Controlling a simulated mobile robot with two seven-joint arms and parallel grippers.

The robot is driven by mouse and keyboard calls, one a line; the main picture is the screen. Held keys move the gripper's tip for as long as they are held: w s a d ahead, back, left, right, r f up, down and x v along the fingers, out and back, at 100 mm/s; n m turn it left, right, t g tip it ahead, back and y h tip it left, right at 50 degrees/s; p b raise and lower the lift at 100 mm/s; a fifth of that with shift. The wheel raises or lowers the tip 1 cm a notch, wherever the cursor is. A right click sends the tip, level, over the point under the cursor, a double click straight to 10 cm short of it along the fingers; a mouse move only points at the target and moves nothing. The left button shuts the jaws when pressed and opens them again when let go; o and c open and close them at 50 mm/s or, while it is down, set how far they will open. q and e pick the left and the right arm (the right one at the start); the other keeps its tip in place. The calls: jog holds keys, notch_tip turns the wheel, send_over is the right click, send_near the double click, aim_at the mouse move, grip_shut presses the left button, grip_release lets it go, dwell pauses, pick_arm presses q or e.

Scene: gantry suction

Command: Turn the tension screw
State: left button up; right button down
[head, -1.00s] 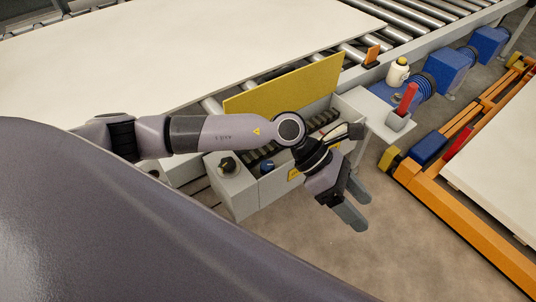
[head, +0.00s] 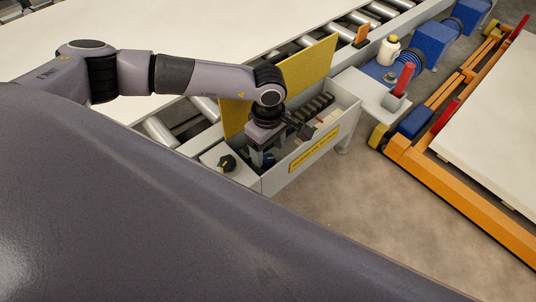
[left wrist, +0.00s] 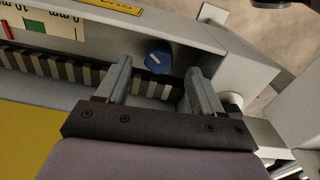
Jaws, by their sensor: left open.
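The tension screw is a blue faceted knob (left wrist: 158,56) with a pale mark, inside the grey open box (head: 345,93). In the left wrist view it lies between and just beyond the tips of my left gripper (left wrist: 158,66). A finger stands on each side with a visible gap. My left gripper (head: 268,157) points down into the near end of the box in the head view, where it hides the blue knob. It is open and empty. A black-and-white ribbed strip (left wrist: 62,68) runs beside the knob. My right gripper is not in view.
A yellow lid (head: 305,75) stands raised behind the box. A black knob (head: 228,163) sits on the box's near end. A scale with a green patch (left wrist: 34,26) and a red pointer (left wrist: 8,30) shows in the box. Orange framework (head: 455,205) stands right; floor between is clear.

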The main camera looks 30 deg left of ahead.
aim_at(268, 158)
pick_arm(q)
jog(key=shift+f, duration=2.05)
jog(key=c, duration=1.1)
jog(key=shift+o, duration=0.2)
jog(key=shift+n, duration=1.6)
jog(key=o, duration=1.1)
jog(key=shift+c, duration=0.2)
jog(key=shift+r, duration=0.15)
